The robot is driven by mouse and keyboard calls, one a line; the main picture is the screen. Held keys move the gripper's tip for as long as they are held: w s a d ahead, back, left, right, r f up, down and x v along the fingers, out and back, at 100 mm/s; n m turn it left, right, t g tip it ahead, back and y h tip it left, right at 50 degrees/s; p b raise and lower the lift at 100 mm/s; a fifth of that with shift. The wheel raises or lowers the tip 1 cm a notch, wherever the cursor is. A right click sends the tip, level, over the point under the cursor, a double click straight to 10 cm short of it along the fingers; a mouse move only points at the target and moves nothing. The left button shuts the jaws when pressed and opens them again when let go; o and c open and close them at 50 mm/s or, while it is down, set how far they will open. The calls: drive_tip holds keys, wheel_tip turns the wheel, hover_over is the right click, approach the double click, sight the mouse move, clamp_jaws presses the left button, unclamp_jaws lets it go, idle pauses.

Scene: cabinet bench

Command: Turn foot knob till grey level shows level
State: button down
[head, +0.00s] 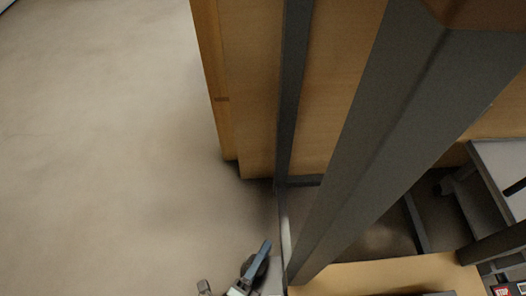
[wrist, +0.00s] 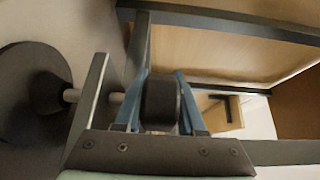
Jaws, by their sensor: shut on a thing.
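The foot knob (wrist: 159,104), a dark ribbed cylinder, sits between the two blue fingers of my gripper (wrist: 161,90) in the wrist view. The gripper is shut on it. A pale shaft (wrist: 72,95) runs from it to a wide black foot disc (wrist: 30,85) at the left. In the head view only part of a blue finger (head: 262,256) shows at the bottom edge, beside a dark round part. I cannot make out the grey level or its reading in either view.
A grey metal frame post (head: 370,140) crosses the head view, close in front of a wooden cabinet panel (head: 260,90). A light wooden board (head: 390,276) lies at the bottom right. Bare floor (head: 100,150) is clear at the left.

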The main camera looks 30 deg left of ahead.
drive_tip(key=shift+d+m+h, duration=0.1)
drive_tip(key=shift+m+h, duration=0.2)
drive_tip(key=shift+h, duration=0.2)
drive_tip(key=m+h, duration=0.2)
drive_tip(key=h, duration=0.2)
drive_tip(key=shift+d+m+g, duration=0.3)
drive_tip(key=shift+d+m, duration=0.05)
drive_tip(key=shift+m, duration=0.05)
drive_tip(key=m+h, duration=0.1)
drive_tip(key=m+g+h, duration=0.1)
drive_tip(key=h, duration=0.1)
drive_tip(key=m+g+h, duration=0.1)
drive_tip(key=h, duration=0.1)
drive_tip(key=shift+s+d, duration=0.15)
drive_tip(key=shift+d, duration=0.15)
drive_tip(key=shift+s+d+r+m+g+h, duration=0.1)
drive_tip(key=shift+s+m+g+h, duration=0.05)
drive_tip(key=shift+m+g+h, duration=0.75)
drive_tip(key=shift+s+d+m+g+h, duration=0.15)
drive_tip(key=shift+s+m+g+h, duration=0.05)
drive_tip(key=shift+m+g+h, duration=0.5)
drive_tip(key=shift+s+d+m+g+h, duration=0.15)
drive_tip(key=shift+m+g+h, duration=0.45)
drive_tip(key=shift+g+h, duration=0.15)
drive_tip(key=shift+s+d+m+g+h, duration=0.1)
drive_tip(key=shift+m+g+h, duration=0.25)
drive_tip(key=shift+m+g, duration=0.1)
drive_tip(key=c, duration=0.5)
unclamp_jaws()
